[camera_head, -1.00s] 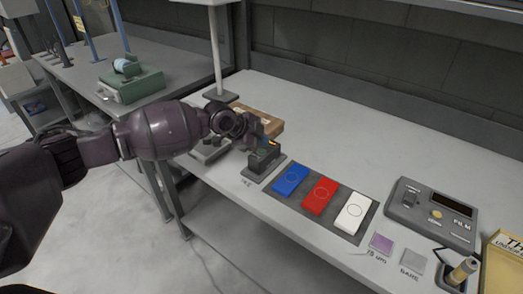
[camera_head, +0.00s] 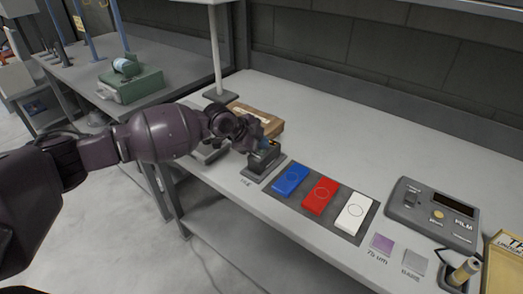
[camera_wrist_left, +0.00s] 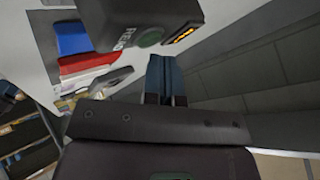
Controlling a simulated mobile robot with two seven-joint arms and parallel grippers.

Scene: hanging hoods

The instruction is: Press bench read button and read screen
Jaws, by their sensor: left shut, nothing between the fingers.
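The bench reader (camera_head: 264,160) is a small dark box on a grey base on the bench. My left gripper (camera_head: 264,146) is at its top and hides most of its face in the head view. In the left wrist view, the reader (camera_wrist_left: 165,12) shows a green button (camera_wrist_left: 150,38) beside lettering that looks like "READ". Its screen (camera_wrist_left: 180,35) has lit amber characters, too small and tilted to read. My left gripper's blue-grey fingers (camera_wrist_left: 166,75) are shut and empty, just short of the button in the picture; I cannot tell whether they touch it. My right gripper is out of view.
Blue (camera_head: 290,179), red (camera_head: 320,196) and white (camera_head: 355,212) blocks lie on a dark mat right of the reader. A film gauge (camera_head: 432,212) stands farther right. A cardboard box (camera_head: 262,118) lies behind the gripper.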

